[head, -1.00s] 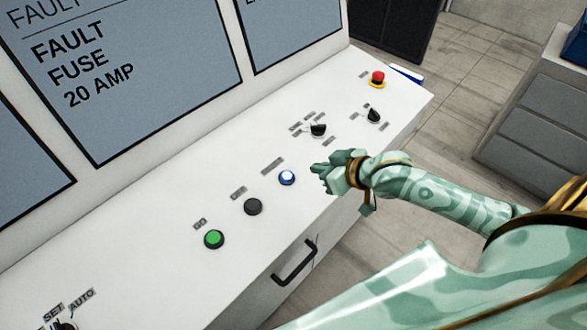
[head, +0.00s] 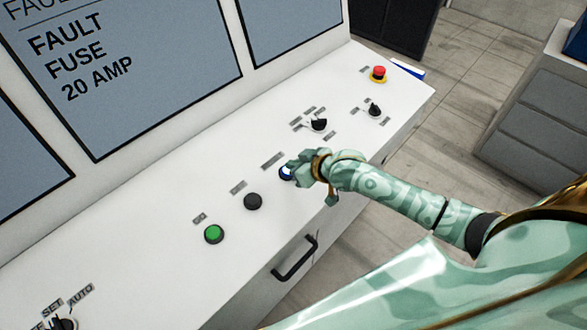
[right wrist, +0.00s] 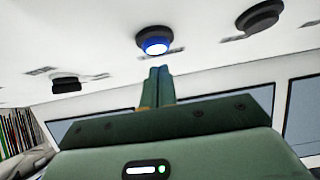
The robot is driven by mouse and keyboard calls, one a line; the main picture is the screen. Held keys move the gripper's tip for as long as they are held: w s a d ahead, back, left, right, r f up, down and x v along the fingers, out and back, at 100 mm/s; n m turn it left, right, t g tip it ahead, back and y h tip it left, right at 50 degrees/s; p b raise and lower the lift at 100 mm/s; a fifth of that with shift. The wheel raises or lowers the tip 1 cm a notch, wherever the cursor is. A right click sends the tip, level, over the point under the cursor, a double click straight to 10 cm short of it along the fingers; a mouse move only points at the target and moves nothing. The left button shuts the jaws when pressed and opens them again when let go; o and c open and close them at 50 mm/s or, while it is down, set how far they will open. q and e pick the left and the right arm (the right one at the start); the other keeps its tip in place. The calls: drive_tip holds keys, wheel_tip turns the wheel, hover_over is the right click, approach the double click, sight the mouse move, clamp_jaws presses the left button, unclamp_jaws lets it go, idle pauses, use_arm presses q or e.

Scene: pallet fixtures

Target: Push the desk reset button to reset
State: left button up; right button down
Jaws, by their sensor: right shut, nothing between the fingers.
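The desk (head: 150,195) is white and carries a row of buttons. A blue button with a light centre (head: 284,172) sits between the black button and a black knob; its small label is not readable. My right gripper (head: 291,168) is at the blue button and partly covers it in the head view. In the right wrist view the blue button (right wrist: 154,44) glows just beyond the closed fingertips (right wrist: 160,70). The fingers are shut with nothing between them. I cannot tell whether they touch the button. My left gripper is not in view.
A black button (head: 252,202) and a green button (head: 214,234) lie to the left along the desk. Black knobs (head: 319,124) and a red emergency button (head: 378,73) lie to the right. A drawer handle (head: 295,258) sticks out below. Screens (head: 130,60) stand behind, one reading "FAULT FUSE 20 AMP".

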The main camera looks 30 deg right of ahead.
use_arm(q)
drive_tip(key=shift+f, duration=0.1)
use_arm(e)
drive_tip(key=shift+w+f, duration=0.1)
drive_tip(key=shift+f, duration=0.8)
drive_tip(key=shift+f+b, duration=0.35)
drive_tip(key=shift+f, duration=0.5)
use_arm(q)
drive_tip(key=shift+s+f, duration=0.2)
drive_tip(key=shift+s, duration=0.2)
use_arm(e)
drive_tip(key=shift+s+a+f, duration=0.1)
drive_tip(key=shift+s+f, duration=0.15)
drive_tip(key=shift+s, duration=0.3)
drive_tip(key=r+p, duration=0.2)
drive_tip(key=p, duration=0.1)
drive_tip(key=r+p, duration=0.3)
drive_tip(key=shift+d+r, duration=0.2)
drive_tip(key=shift+r, duration=0.15)
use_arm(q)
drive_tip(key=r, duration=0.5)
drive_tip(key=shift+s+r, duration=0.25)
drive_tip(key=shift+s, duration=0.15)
use_arm(e)
drive_tip(key=v, duration=0.9)
drive_tip(key=shift+s, duration=0.35)
